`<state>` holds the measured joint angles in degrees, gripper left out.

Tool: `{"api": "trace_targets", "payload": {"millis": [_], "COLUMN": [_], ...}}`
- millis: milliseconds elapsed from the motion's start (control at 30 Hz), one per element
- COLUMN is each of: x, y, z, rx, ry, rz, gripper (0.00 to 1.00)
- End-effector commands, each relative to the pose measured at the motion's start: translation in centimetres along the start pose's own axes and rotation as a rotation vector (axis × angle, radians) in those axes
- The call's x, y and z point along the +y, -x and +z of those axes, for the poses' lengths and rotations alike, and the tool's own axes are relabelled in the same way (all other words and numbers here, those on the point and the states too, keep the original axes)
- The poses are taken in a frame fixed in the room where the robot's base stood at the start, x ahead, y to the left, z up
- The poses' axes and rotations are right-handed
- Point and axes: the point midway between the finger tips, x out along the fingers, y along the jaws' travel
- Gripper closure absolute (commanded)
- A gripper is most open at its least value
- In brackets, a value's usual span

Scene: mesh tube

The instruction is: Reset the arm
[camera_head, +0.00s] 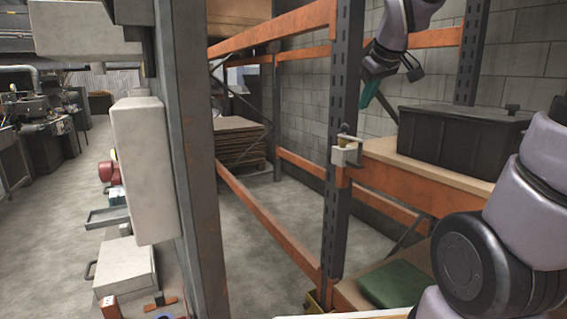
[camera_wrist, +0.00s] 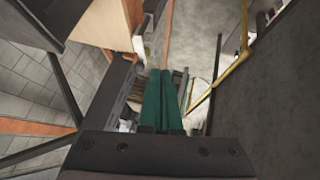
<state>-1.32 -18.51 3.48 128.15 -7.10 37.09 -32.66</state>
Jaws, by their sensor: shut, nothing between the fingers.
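My arm comes in from the right of the head view, with a large joint low at the right and the forearm at the top. My gripper (camera_head: 370,92) hangs at the upper right, in front of the grey block wall. Its green fingers also show in the wrist view (camera_wrist: 161,75), side by side and closed with nothing between them. The gripper is apart from the black bin (camera_head: 455,138) on the wooden shelf (camera_head: 425,172), to the bin's upper left in the picture.
An orange and dark steel rack surrounds the shelf; its dark upright (camera_head: 340,130) stands left of my gripper. A white device (camera_head: 346,152) is fixed to that upright. A green item (camera_head: 395,283) lies on the lower shelf. A grey column (camera_head: 192,150) stands farther left. Stacked boards (camera_head: 238,143) sit behind.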

Motion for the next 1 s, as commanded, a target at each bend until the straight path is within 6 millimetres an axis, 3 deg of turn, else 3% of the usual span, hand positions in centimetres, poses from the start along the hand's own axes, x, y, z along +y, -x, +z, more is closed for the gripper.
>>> {"api": "trace_targets", "payload": {"millis": [33,200,400,500,667,1000], "x": [-0.4,-2.3,-4.7,-5.6,-6.2,-6.2], "y": [1.5,5.0,7.7,8.4,8.8,8.8], "z": [1.4,6.0,10.6,11.9,12.9,12.9], "rx": [0.001,-0.013,-0.031,-0.039,-0.047,-0.047], "ry": [-0.087,-0.395,-0.698,-0.794,-0.860,-0.860], "rz": [-0.005,-0.039,-0.085,-0.103,-0.115,-0.115], "gripper": [1.00,1.00,1.00,1.00,1.00,1.00]}}
